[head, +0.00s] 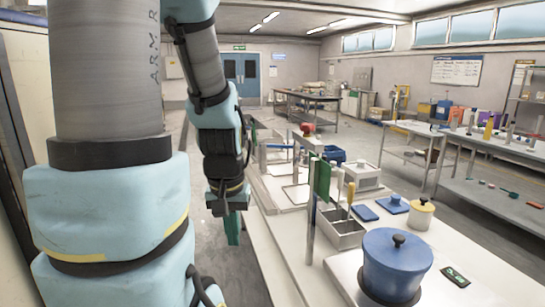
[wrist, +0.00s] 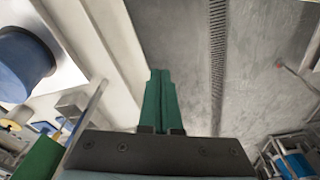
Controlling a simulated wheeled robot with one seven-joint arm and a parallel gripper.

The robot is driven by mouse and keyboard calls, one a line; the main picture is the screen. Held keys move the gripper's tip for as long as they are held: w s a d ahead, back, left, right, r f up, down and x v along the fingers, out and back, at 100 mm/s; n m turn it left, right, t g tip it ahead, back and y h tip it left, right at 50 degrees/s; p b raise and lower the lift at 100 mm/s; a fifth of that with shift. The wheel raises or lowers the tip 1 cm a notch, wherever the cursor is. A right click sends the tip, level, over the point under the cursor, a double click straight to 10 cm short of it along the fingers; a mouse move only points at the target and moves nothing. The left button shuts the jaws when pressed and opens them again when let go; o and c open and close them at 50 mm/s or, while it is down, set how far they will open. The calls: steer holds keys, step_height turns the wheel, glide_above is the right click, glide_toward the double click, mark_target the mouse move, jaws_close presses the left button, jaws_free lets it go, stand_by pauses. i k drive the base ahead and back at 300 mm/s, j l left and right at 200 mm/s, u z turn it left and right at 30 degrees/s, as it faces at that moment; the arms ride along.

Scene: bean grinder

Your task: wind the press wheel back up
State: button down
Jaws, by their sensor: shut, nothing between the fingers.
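I cannot make out a press wheel for certain in either view. A small red part (head: 307,128) sits on top of a device midway along the white bench, too small to identify. My gripper (head: 233,238) hangs pointing down beside the left edge of the bench in the head view. Its green fingers also show in the wrist view (wrist: 160,75), close together with nothing between them. They are over the grey floor beside the bench edge, apart from every object.
A blue lidded pot (head: 393,262) stands at the near end of the white bench (head: 285,245). A green upright panel (head: 322,180) and a grey bin (head: 343,230) with tools stand behind it. A floor drain (wrist: 217,60) runs through clear floor.

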mark_target(305, 127)
steer(key=i+j+u, duration=0.2)
steer(key=i, duration=0.4)
steer(key=i+j+u, duration=0.15)
steer(key=i, duration=0.45)
